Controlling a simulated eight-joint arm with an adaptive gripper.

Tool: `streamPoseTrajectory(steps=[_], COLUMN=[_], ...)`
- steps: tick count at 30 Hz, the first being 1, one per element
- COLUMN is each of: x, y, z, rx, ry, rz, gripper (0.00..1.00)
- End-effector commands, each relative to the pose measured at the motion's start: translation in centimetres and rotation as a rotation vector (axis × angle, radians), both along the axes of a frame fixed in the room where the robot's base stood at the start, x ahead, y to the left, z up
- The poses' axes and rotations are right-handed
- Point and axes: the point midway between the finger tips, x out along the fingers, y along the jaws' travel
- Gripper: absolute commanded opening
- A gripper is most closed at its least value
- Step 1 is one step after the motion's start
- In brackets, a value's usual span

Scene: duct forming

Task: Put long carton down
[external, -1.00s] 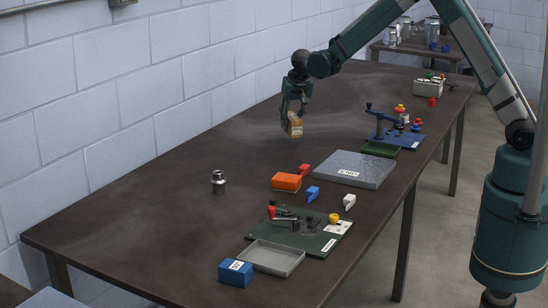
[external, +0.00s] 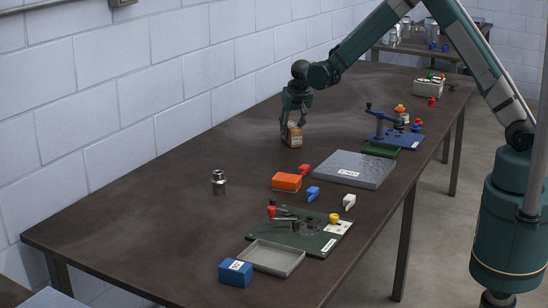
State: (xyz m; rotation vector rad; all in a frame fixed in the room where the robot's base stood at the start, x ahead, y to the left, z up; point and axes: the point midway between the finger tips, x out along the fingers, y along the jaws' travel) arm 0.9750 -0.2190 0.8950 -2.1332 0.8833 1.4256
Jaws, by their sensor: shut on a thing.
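The long carton (external: 293,136) is a tan-brown box with a pale label, upright at the table's far left side, near the wall. My gripper (external: 293,122) points down over it and is shut on its upper part. The carton's base is at or very near the table top (external: 170,200); I cannot tell whether it touches. The fingers hide part of the carton's upper end.
A grey slab (external: 352,169), an orange box (external: 287,182) and a blue fixture (external: 395,138) with a green tray (external: 381,149) lie to the right and front. A metal cylinder (external: 218,182) stands front left. The table around the carton is clear.

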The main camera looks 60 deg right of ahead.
Motion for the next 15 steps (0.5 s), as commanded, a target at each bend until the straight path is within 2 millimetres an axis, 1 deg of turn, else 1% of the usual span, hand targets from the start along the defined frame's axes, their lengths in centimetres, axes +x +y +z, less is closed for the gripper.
streamPoseTrajectory(steps=[9,10,12,13,15], x=[0.00,0.00,0.00,0.00,0.00], y=[0.00,0.00,0.00,0.00,0.00], z=[-0.36,-0.34,-0.28,-0.28,-0.27], rx=[0.000,0.000,0.000,0.000,0.000], ry=[0.000,0.000,0.000,0.000,0.000], rz=[0.000,0.000,0.000,0.000,0.000], gripper=[0.13,0.33,0.42,0.45,0.45])
